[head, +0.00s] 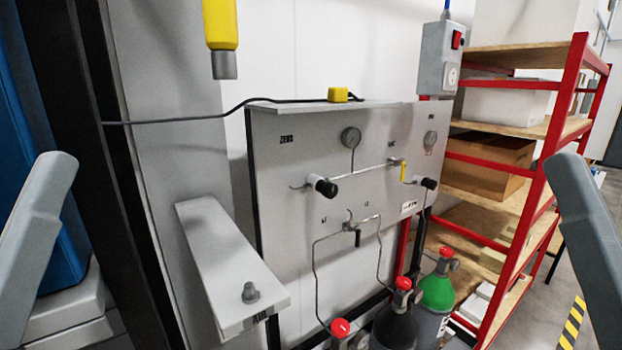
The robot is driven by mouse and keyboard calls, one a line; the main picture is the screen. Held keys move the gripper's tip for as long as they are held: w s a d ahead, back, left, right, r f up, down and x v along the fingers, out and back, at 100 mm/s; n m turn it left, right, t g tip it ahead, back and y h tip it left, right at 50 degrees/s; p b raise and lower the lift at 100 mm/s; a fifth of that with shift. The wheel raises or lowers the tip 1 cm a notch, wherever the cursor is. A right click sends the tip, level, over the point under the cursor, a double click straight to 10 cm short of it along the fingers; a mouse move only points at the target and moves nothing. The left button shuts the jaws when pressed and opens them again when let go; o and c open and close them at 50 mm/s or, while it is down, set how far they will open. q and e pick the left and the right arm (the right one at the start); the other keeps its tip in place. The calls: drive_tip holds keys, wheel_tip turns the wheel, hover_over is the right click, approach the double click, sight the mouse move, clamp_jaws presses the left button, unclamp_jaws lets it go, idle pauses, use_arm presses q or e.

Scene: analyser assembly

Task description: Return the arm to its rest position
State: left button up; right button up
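A grey link of my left arm (35,225) stands at the left edge of the head view, slanting up to a rounded end. A matching grey link of my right arm (588,235) stands at the right edge. Both run out of the picture at the bottom or side. Neither gripper shows in this view, so I cannot see their fingers or anything in them. Neither arm link visibly touches anything.
A grey gas panel (290,200) with gauges and valves stands ahead. Gas cylinders (436,292) stand below it. A red-framed shelf rack (545,185) holds boxes at right. A light-grey bracket (225,265) juts out at left centre. A yellow hanging device (220,25) is above.

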wheel_tip(320, 180, up, 23)
drive_tip(key=p, duration=1.9)
wheel_tip(320, 180, down, 50)
drive_tip(key=b, duration=4.9)
drive_tip(key=shift+r, duration=0.25)
